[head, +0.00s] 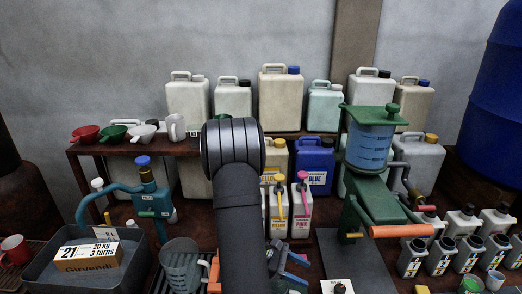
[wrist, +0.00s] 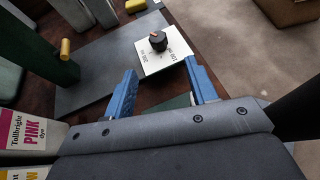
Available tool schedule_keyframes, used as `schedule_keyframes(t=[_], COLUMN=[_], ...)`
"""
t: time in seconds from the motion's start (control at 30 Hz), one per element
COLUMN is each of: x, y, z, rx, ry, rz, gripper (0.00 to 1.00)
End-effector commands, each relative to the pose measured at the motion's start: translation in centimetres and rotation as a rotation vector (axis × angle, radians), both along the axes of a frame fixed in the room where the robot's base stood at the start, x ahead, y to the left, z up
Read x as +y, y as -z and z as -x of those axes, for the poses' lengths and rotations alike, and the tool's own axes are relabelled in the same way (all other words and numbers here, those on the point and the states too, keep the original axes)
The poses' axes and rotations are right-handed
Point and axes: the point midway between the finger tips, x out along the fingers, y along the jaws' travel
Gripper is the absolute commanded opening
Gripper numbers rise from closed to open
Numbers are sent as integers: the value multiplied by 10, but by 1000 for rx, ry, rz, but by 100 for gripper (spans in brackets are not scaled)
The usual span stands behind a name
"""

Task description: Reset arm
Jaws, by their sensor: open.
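My gripper (wrist: 160,90) shows in the wrist view with its two blue fingers spread apart and nothing between them. Beyond the fingertips a white card or plate with a dark knob (wrist: 158,42) sits on the table by a grey plate (wrist: 95,75). The knob plate also shows at the front of the head view (head: 337,287). In the head view my dark arm rises through the middle, and it hides part of the bench behind it.
Pink (head: 301,210) and yellow (head: 277,212) dye jugs stand right of my arm. A green press with an orange handle (head: 402,230) stands further right. A grey tray (head: 85,283) holding a box, and a measuring jug (head: 181,268), are at left. Several small bottles crowd the right.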

Motion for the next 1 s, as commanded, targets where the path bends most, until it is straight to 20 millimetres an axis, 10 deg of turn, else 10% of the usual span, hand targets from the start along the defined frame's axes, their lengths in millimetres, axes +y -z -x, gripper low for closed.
schedule_keyframes(t=[1.0], x=[-78], y=[-12], z=[5], rx=[-363], ry=[796], rz=[-387], gripper=[52])
